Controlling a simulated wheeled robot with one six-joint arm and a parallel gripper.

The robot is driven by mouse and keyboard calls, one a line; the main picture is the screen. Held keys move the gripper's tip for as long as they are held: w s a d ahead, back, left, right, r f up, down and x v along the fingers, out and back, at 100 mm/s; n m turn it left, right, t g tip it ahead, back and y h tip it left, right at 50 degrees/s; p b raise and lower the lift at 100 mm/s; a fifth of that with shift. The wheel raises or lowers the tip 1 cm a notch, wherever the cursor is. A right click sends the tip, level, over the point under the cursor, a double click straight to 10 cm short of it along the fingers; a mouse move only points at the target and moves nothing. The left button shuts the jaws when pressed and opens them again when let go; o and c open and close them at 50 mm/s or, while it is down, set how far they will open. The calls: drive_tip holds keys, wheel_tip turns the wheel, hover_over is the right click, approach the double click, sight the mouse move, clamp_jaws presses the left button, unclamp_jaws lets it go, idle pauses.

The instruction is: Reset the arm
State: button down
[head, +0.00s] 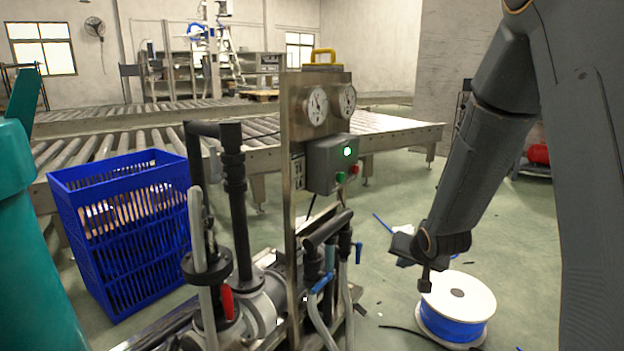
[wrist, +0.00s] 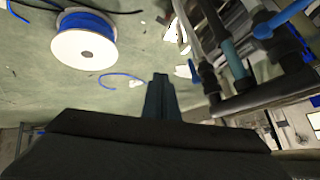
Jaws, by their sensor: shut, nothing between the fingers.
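My arm comes down from the upper right in the head view. My gripper (head: 425,284) hangs at its end, just above and left of the white and blue cable spool (head: 458,300). In the wrist view the fingers of my gripper (wrist: 160,82) lie together, shut and empty. The spool shows there at the upper left (wrist: 85,40), apart from the fingers.
A pump stand with gauges and a control box (head: 333,163) with a lit green lamp stands left of my gripper. A blue crate (head: 125,230) is further left, with roller conveyors (head: 395,135) behind.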

drive_tip(key=s+a+r+n+g, duration=0.2)
drive_tip(key=s+g, duration=0.1)
drive_tip(key=s, duration=0.9)
drive_tip(key=s+a+r+n+g, duration=0.3)
drive_tip(key=s, duration=0.9)
drive_tip(key=s+a+r+n+g+y, duration=0.1)
drive_tip(key=s+a+n, duration=0.2)
drive_tip(key=s+a, duration=0.55)
drive_tip(key=s+a+r+n+g, duration=0.25)
drive_tip(key=s+a, duration=0.25)
drive_tip(key=a, duration=0.7)
drive_tip(key=d+r+m+p, duration=0.3)
drive_tip(key=d+r+p, duration=0.7)
drive_tip(key=r+p, duration=0.3)
drive_tip(key=d+r+m+h+p, duration=0.1)
drive_tip(key=d+r+m+p, duration=0.2)
drive_tip(key=d+r+p, duration=0.7)
drive_tip(key=shift+s+d+r+t+p, duration=0.35)
drive_tip(key=shift+r+p, duration=1.2)
drive_tip(key=shift+p, duration=2.4)
drive_tip(key=shift+w+a, duration=0.1)
drive_tip(key=shift+w, duration=0.05)
